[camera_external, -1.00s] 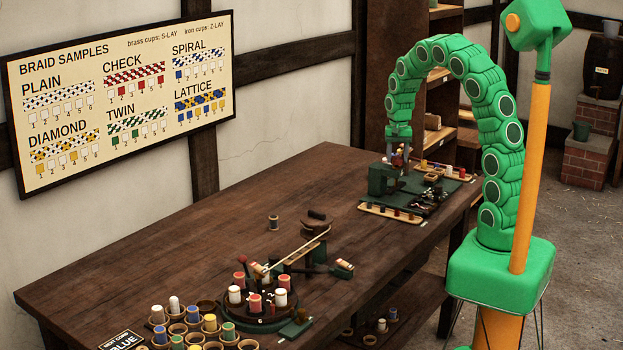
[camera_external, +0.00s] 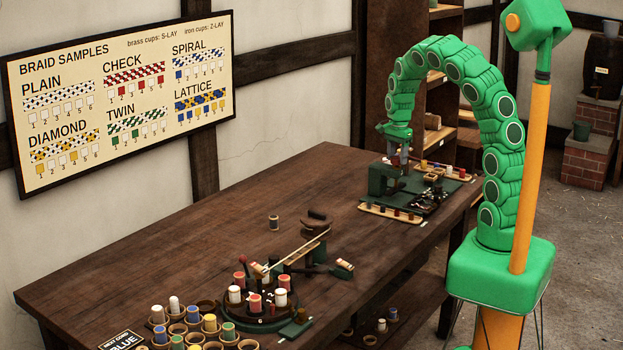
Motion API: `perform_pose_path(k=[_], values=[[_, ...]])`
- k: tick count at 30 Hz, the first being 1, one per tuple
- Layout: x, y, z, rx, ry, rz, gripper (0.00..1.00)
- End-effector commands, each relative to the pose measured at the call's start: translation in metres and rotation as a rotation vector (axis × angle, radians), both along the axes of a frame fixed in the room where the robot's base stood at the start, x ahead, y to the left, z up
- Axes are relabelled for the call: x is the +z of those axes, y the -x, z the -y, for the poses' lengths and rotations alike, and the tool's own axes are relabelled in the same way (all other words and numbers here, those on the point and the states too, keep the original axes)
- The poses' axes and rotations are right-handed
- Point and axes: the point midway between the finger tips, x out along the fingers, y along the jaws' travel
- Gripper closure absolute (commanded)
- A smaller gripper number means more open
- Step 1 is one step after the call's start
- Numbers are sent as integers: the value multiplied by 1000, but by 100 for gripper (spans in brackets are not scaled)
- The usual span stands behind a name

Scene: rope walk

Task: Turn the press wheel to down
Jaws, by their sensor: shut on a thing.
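The press (camera_external: 378,181) is a dark green machine on a dark green mat (camera_external: 437,200) at the far right end of the table. My gripper (camera_external: 400,151) points down over the top of the press, where the press wheel sits. It is shut on a part there, which looks to be the wheel. The wheel is small and largely hidden by my gripper, so its exact angle cannot be told. A bit of red shows just below my fingers.
A wooden strip with several spools (camera_external: 391,213) lies in front of the press, and another strip (camera_external: 440,170) lies behind it. The braiding stand (camera_external: 262,322) and cups of spools (camera_external: 228,333) occupy the near end. The middle of the wooden table (camera_external: 150,255) is largely clear.

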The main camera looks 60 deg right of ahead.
Motion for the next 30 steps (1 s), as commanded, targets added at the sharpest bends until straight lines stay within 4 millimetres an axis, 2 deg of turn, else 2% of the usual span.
perform_pose_path(k=[18, 19, 21, 24, 30], values=[[1, 0, 1, -42, 2, 2, 78], [1, 0, 1, -42, 2, 2, 45], [1, 0, 1, -42, 2, 2, 34], [0, 0, 1, -42, 2, 1, 22], [0, 0, 0, -41, 1, 0, 22]])
